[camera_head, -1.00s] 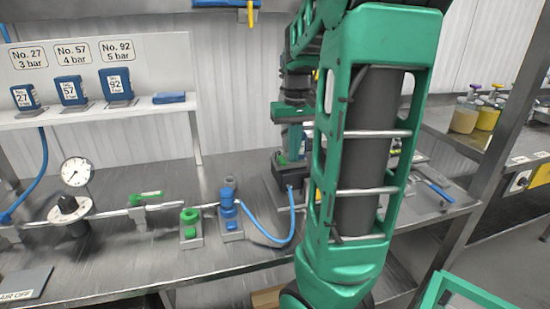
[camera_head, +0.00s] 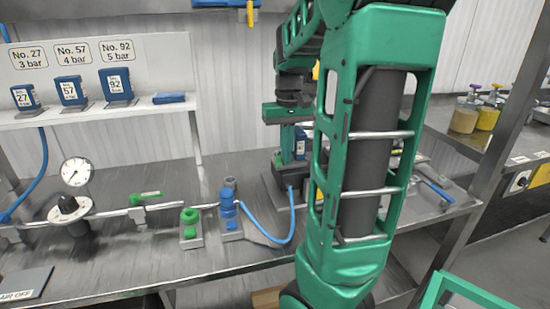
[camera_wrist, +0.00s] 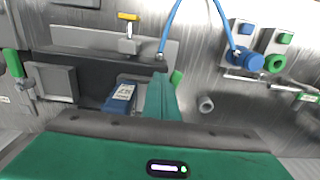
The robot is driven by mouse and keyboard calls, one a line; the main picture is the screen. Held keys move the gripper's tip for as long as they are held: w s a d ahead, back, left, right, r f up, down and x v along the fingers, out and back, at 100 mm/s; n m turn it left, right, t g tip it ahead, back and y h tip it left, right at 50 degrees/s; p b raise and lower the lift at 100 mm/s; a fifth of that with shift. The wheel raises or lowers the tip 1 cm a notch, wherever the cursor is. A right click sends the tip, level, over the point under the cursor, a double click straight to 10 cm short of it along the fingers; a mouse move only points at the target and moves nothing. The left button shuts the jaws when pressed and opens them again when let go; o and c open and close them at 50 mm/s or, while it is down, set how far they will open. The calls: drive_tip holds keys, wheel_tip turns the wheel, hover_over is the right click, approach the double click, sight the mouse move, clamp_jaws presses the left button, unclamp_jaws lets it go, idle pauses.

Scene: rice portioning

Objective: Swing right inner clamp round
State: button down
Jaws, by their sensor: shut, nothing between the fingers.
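My gripper (camera_head: 287,155) is shut and empty. In the head view it points down at the dark fixture (camera_head: 284,190). In the wrist view its closed green fingers (camera_wrist: 161,98) reach over the fixture's edge. A small green clamp part (camera_wrist: 177,77) shows just right of the fingers, partly hidden; I cannot tell whether they touch. A blue labelled box (camera_wrist: 120,98) lies left of the fingers and also shows behind the gripper in the head view (camera_head: 301,145). A yellow-handled clamp (camera_wrist: 128,17) and a green-handled clamp (camera_wrist: 14,64) stand further off. Which is the right inner clamp is unclear.
A blue hose (camera_head: 295,222) runs from the fixture to the blue fitting (camera_head: 228,207). A green fitting (camera_head: 190,218), a pipe with a green-handled valve (camera_head: 147,196) and a gauge (camera_head: 77,172) stand left. Blue numbered boxes (camera_head: 70,91) stand on the shelf. Bench space is clear at left-centre.

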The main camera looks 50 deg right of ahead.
drive_tip(key=shift+w+a, duration=0.65)
drive_tip(key=shift+a, duration=0.25)
drive_tip(key=shift+w+a, duration=0.65)
drive_tip(key=shift+w, duration=0.35)
wheel_tip(320, 180, up, 7)
drive_tip(key=shift+w+a, duration=0.45)
idle(0.4)
idle(0.4)
